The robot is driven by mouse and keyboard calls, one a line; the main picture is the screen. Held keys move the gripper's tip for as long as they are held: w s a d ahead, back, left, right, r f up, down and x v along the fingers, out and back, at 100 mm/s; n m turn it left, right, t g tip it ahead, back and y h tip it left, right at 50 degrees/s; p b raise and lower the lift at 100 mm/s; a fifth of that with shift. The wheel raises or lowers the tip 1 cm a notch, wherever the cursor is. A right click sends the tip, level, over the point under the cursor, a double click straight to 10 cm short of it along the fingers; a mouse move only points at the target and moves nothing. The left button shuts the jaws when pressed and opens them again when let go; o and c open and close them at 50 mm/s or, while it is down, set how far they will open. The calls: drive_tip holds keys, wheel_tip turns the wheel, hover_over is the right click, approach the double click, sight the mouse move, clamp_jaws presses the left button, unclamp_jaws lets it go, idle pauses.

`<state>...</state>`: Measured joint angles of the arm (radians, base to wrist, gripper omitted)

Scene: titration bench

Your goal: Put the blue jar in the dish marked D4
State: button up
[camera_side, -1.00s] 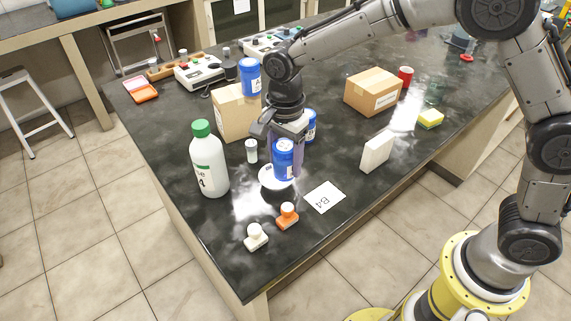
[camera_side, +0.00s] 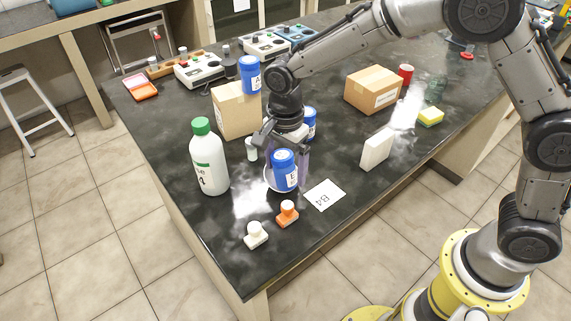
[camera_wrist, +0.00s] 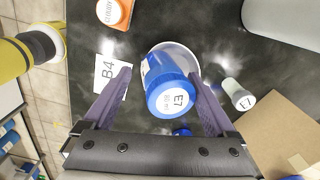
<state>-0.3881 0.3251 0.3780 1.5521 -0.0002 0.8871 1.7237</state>
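A blue jar (camera_side: 285,171) with a white label stands in a shallow white dish (camera_side: 268,184); its lid reads E7 in the wrist view (camera_wrist: 170,95). The dish's pale rim shows behind the jar there (camera_wrist: 187,57). A white card (camera_side: 324,195) beside the dish reads B4 in the wrist view (camera_wrist: 108,72); I see no D4 marking. My gripper (camera_side: 287,170) points down around the jar. In the wrist view its purple fingers (camera_wrist: 161,76) are spread, with a clear gap at the left; the right finger is close to the jar, contact unclear.
Another blue jar (camera_side: 250,75) stands on a cardboard box (camera_side: 236,110), and one more (camera_side: 309,122) is partly hidden behind my gripper.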

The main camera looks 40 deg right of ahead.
drive_tip(key=shift+r, duration=0.1)
wheel_tip(320, 180, up, 12)
drive_tip(key=shift+r, duration=0.25)
drive_tip(key=s+d+r+n+t, duration=0.1)
drive_tip(key=s+d+r+t, duration=0.3)
drive_tip(key=s+d+r, duration=0.8)
drive_tip(key=s+d+f+n, duration=0.2)
drive_tip(key=s+f+n, duration=0.2)
drive_tip(key=s+n, duration=0.2)
drive_tip(key=s+d+f+n+t, duration=0.1)
drive_tip(key=s+d+f+n, duration=0.1)
drive_tip(key=s+f+n, duration=0.3)
drive_tip(key=shift+s+d+n+t, duration=0.35)
drive_tip(key=shift+s+n, duration=0.45)
drive_tip(key=shift+n, duration=0.9)
drive_tip(key=shift+o, duration=0.3)
